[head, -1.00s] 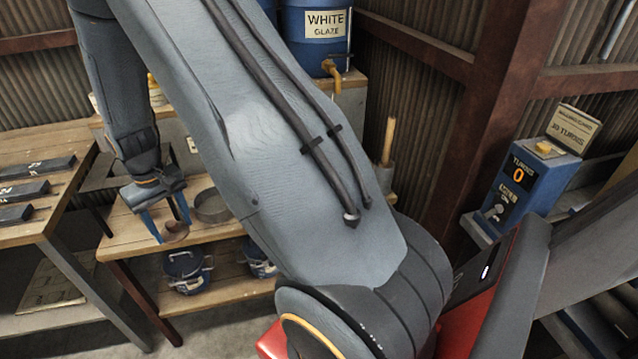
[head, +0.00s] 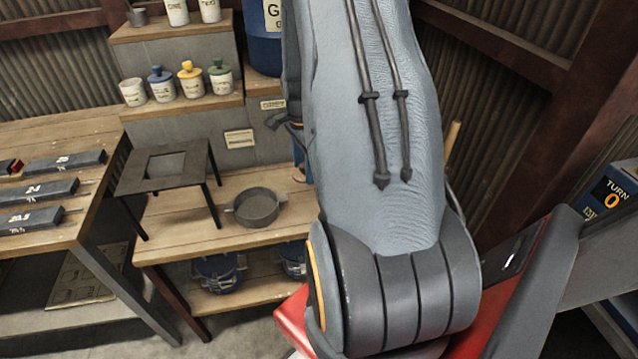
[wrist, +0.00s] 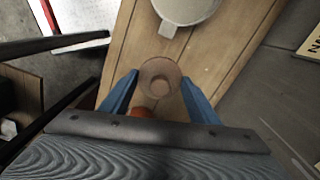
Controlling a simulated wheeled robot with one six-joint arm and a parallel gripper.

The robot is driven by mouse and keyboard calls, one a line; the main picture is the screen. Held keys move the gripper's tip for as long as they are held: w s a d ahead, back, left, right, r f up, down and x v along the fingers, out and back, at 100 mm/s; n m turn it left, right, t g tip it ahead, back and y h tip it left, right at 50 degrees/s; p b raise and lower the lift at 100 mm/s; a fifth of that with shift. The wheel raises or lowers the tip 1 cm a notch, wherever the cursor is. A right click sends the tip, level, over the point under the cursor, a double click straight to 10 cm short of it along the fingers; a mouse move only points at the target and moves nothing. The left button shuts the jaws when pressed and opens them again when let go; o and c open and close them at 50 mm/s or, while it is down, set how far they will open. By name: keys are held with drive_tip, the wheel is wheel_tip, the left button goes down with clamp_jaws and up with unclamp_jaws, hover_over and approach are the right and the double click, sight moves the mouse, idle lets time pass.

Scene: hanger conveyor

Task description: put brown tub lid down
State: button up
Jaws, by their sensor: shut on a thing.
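The brown tub lid (wrist: 158,70) is a small round disc with a round centre, seen in the wrist view between the two blue fingers of my gripper (wrist: 160,80). My gripper is shut on it, over a wooden bench top. How high the lid is above the wood is hard to tell. In the head view my arm hides most of the gripper; only a sliver of blue finger (head: 298,155) and a bit of the brown lid (head: 299,174) show at the arm's left edge.
A grey round pan (head: 257,208) stands on the low wooden bench (head: 190,232), left of my gripper; the wrist view shows it ahead (wrist: 186,8). A dark stand (head: 135,180) is farther left. Several lidded pots (head: 190,80) line a step behind. Blue tubs (head: 218,270) sit below.

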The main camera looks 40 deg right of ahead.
sight(303, 173)
drive_tip(key=f+p, duration=0.1)
drive_tip(key=f, duration=0.4)
drive_tip(key=shift+a+f, duration=0.1)
drive_tip(key=shift+a, duration=0.1)
drive_tip(key=shift+f+p, duration=0.9)
drive_tip(key=shift+f, duration=1.3)
drive_tip(key=shift+f, duration=0.15)
drive_tip(key=o, duration=1)
